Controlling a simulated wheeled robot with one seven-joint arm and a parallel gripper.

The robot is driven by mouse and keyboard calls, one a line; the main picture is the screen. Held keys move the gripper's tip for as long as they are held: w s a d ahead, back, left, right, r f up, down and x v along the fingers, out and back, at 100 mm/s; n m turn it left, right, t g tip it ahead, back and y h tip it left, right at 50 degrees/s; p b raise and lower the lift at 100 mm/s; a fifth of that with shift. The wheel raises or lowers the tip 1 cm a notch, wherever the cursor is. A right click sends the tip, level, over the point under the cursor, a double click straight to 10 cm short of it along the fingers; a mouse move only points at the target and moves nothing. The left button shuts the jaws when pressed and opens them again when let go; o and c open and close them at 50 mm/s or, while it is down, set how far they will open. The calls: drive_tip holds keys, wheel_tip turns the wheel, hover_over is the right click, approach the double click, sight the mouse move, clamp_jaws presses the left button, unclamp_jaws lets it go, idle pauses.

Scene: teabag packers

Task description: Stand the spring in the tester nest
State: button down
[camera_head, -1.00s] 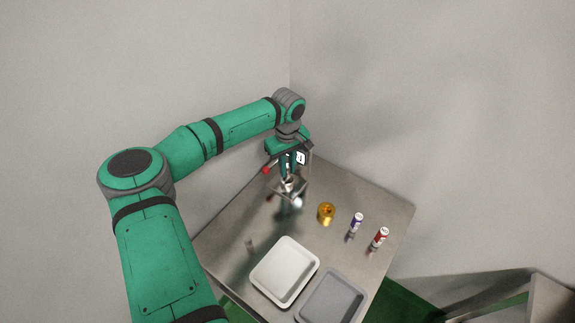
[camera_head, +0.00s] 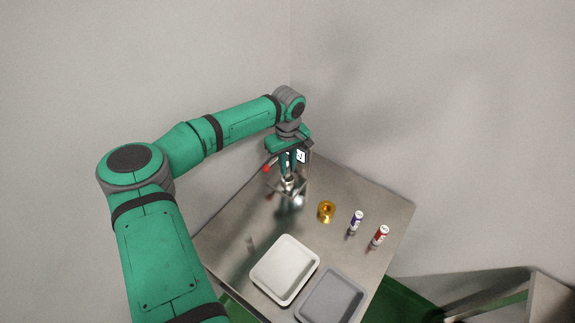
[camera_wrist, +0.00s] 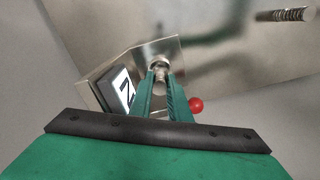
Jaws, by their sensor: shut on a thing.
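The tester is a metal stand with a small lit display (camera_head: 301,157) and a red ball knob (camera_head: 266,168), at the back of the table. In the wrist view its display (camera_wrist: 124,93) is left of my fingers and the red knob (camera_wrist: 196,105) right. My gripper (camera_head: 288,178) points down at the tester. In the wrist view my gripper (camera_wrist: 164,84) is shut on a small metal spring (camera_wrist: 161,75), mostly hidden between the fingertips. The spring is over or at the round, shiny nest (camera_wrist: 159,64); I cannot tell whether it touches it.
Another spring-like piece (camera_head: 249,244) is on the table (camera_head: 225,235); it also shows in the wrist view (camera_wrist: 287,14). A brass ring-shaped part (camera_head: 326,212), a purple can (camera_head: 356,221) and a red can (camera_head: 380,236) stand right. A white tray (camera_head: 262,270) and grey tray (camera_head: 360,291) are in front.

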drive_tip(key=shift+f, duration=1.35)
idle(0.5)
drive_tip(key=c, duration=1.6)
unclamp_jaws()
wheel_tip(320, 180, up, 11)
drive_tip(key=shift+r, duration=0.1)
